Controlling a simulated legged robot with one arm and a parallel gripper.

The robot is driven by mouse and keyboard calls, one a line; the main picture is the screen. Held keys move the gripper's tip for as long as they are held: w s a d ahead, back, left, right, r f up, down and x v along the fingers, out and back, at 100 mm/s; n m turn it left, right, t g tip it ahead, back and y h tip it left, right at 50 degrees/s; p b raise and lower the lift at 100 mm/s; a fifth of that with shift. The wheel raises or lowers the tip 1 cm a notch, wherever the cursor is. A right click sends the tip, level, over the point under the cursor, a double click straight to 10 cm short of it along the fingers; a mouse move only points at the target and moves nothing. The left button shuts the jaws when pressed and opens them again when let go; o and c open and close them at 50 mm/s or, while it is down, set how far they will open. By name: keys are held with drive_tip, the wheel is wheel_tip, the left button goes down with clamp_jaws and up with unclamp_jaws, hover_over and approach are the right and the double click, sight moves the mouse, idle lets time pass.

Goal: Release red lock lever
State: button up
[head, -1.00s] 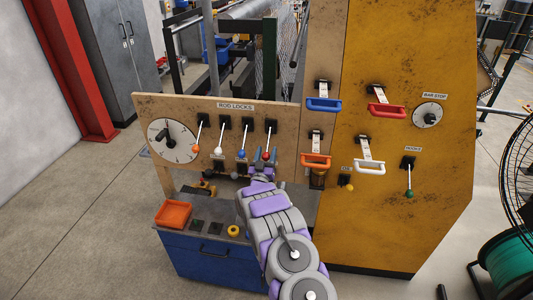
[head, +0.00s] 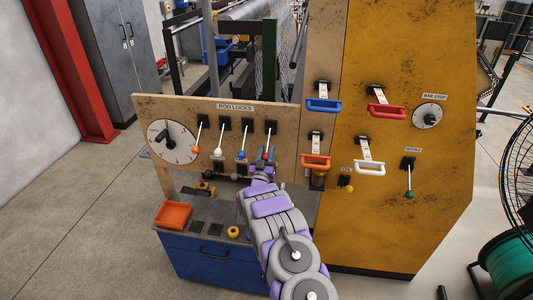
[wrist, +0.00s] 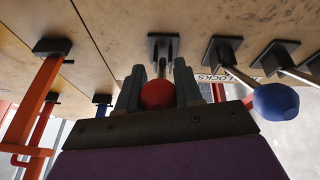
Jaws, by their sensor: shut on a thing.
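The red lock lever is the rightmost of the rod lock levers on the wooden panel. Its red knob (wrist: 158,94) sits between the two fingers of my gripper (wrist: 158,90) in the wrist view, and the fingers are shut on it. Its thin shaft runs to a dark square mount (wrist: 163,46). In the head view my gripper (head: 265,158) is at the lower end of this lever, and the lever's white shaft (head: 269,138) shows above it. The knob is mostly hidden there by the fingers.
A blue-knobbed lever (head: 241,155) hangs just left, with white (head: 218,152) and orange (head: 195,150) ones beyond. In the wrist view the blue knob (wrist: 275,102) is close to the right finger. An orange handle (head: 315,161) projects to the right. An orange tray (head: 173,215) sits on the bench below.

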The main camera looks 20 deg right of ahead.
drive_tip(key=shift+r, duration=0.1)
clamp_jaws()
